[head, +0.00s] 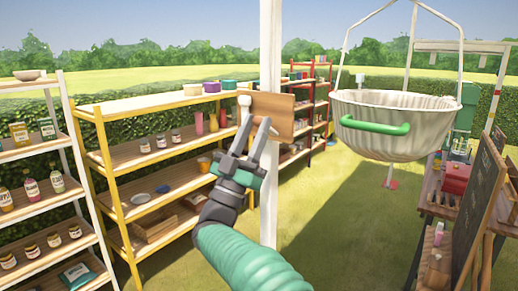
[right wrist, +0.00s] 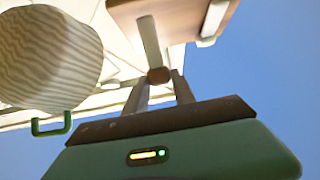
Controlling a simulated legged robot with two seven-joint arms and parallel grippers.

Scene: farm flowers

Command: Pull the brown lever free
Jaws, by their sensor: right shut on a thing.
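A brown wooden board (head: 283,110) is mounted on a white upright post (head: 269,60). My right gripper (head: 255,124) reaches up in front of it, with its fingertips at the board's lower left. In the right wrist view, the brown lever (right wrist: 158,75) shows as a brown end on a pale shaft below the board (right wrist: 180,12). My right gripper (right wrist: 161,84) is shut on that brown end. The fingers hide most of the lever in the head view. A pale knob (head: 244,102) shows at the board's left edge. My left gripper is out of view.
A pale ribbed basket (head: 395,128) with a green handle (head: 375,127) hangs right of the post. Yellow-framed shelves (head: 150,103) stand left, red shelves (head: 318,90) behind. A dark chalkboard (head: 482,195) stands at the right.

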